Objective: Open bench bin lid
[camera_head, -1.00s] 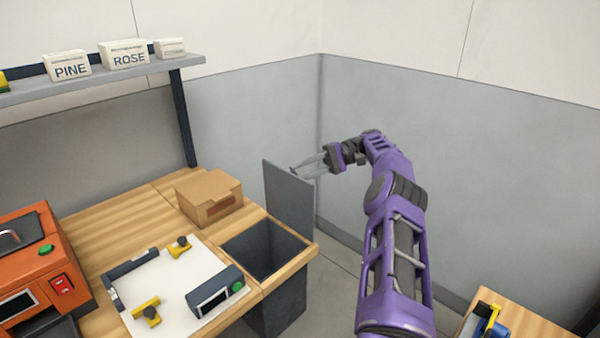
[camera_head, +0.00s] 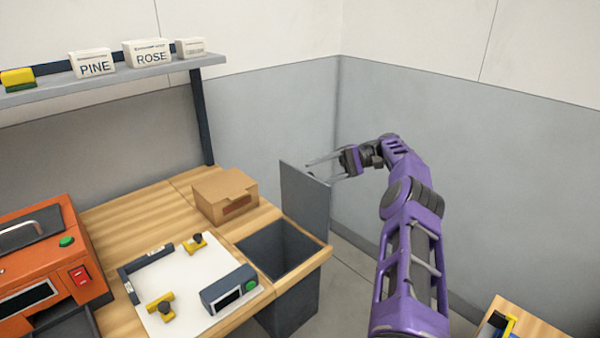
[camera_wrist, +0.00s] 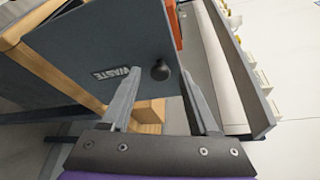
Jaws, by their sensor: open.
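The bench bin's dark grey lid (camera_head: 305,200) stands upright at the back edge of the open bin (camera_head: 278,251). In the wrist view, the lid (camera_wrist: 95,45) bears the word WASTE and a round black knob (camera_wrist: 160,70). My gripper (camera_head: 316,168) is behind the lid near its top edge. In the wrist view, my gripper (camera_wrist: 160,76) is open, with one finger to either side of the knob. Whether a finger touches the knob or lid cannot be told. The knob is hidden in the head view.
A cardboard box (camera_head: 225,195) sits on the wooden bench (camera_head: 130,215) left of the lid. A white board (camera_head: 190,285) with yellow clamps and an orange machine (camera_head: 45,265) are further left. Grey walls (camera_head: 450,170) close the corner behind my arm.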

